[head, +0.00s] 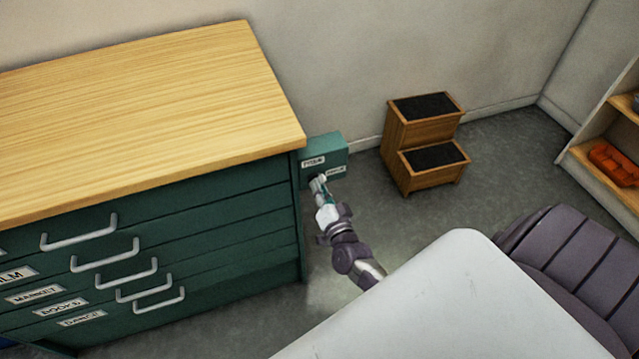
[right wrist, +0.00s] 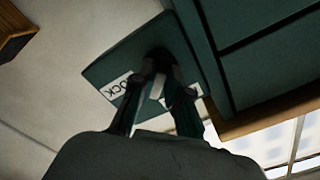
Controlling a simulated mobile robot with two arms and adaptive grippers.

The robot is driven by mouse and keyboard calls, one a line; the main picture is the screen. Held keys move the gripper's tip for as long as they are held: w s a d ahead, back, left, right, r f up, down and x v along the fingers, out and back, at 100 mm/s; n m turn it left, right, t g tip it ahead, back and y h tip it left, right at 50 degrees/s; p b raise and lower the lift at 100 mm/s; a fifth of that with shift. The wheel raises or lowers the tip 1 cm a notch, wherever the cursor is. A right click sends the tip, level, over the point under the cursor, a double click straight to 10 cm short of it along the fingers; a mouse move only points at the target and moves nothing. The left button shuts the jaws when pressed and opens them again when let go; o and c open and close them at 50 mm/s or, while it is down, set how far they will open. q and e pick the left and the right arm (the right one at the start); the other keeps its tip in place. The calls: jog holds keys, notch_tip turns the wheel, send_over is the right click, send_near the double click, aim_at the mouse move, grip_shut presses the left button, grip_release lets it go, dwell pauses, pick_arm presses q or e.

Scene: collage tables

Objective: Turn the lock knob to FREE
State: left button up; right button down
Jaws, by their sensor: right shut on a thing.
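A teal lock box (head: 328,150) is fixed at the right end of the green drawer cabinet. It carries two small white labels, too small to read surely in the head view. In the right wrist view the box (right wrist: 128,107) shows one label (right wrist: 116,87) ending in "OCK"; a second label is mostly behind a finger. My right gripper (head: 318,182) is at the front of the box. In the right wrist view its fingers (right wrist: 160,72) are shut on the dark lock knob (right wrist: 158,53), largely hidden between them. Which label the knob points to cannot be told. My left gripper is out of view.
The green drawer cabinet (head: 230,230) with a wooden top (head: 150,110) stands left of the box. A wooden step stool (head: 425,140) is to the right by the wall. A shelf (head: 590,160) with an orange tray (head: 614,163) is at far right. Floor between is clear.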

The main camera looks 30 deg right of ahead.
jog(key=n+p, duration=0.3)
jog(key=n, duration=0.6)
jog(key=shift+f+n, duration=0.1)
jog(key=shift+n, duration=0.3)
dwell(0.4)
jog(key=c, duration=1.2)
grip_release()
jog(key=shift+o, duration=0.2)
jog(key=shift+s, duration=0.15)
jog(key=v, duration=1.2)
